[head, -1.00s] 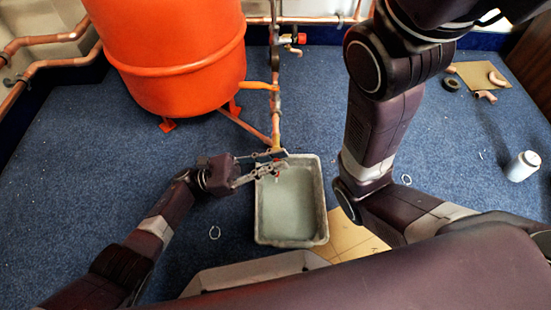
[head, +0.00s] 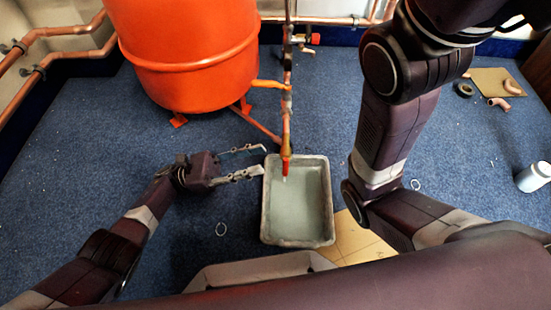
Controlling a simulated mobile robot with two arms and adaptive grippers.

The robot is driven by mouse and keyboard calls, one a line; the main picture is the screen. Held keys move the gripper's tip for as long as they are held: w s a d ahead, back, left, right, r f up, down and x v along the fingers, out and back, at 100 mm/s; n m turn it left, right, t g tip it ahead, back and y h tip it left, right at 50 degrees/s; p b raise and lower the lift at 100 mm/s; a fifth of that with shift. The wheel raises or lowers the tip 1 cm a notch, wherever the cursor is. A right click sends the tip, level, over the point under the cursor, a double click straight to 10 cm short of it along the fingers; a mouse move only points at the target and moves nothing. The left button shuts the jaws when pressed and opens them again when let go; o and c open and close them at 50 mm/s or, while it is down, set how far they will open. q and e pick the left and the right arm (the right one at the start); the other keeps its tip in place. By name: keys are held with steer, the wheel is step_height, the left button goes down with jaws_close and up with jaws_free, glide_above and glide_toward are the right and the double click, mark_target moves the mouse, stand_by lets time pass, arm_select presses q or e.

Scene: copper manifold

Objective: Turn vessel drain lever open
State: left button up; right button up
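The vessel is a large orange tank (head: 190,60) at the upper left. A copper drain pipe (head: 287,110) runs from it down to a brass fitting (head: 286,147) at the far edge of the grey tray. The red drain lever (head: 286,166) lies in line with the pipe and points toward the tray, with a small pale bit at its lower end. My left gripper (head: 262,159) is open and empty, its two fingertips just left of the lever and apart from it. My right arm shows on the right; its gripper is out of view.
The grey tray (head: 327,200) stands on blue carpet under the drain. A valve with a red part (head: 314,39) is higher on the pipe. A white container (head: 533,177) and a board with copper fittings (head: 487,75) lie at right. Carpet left of my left gripper is clear.

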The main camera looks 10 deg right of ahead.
arm_select(q)
steer(key=a, duration=0.2)
steer(key=w+a, duration=0.1)
steer(key=a, duration=0.2)
steer(key=shift+a, duration=0.3)
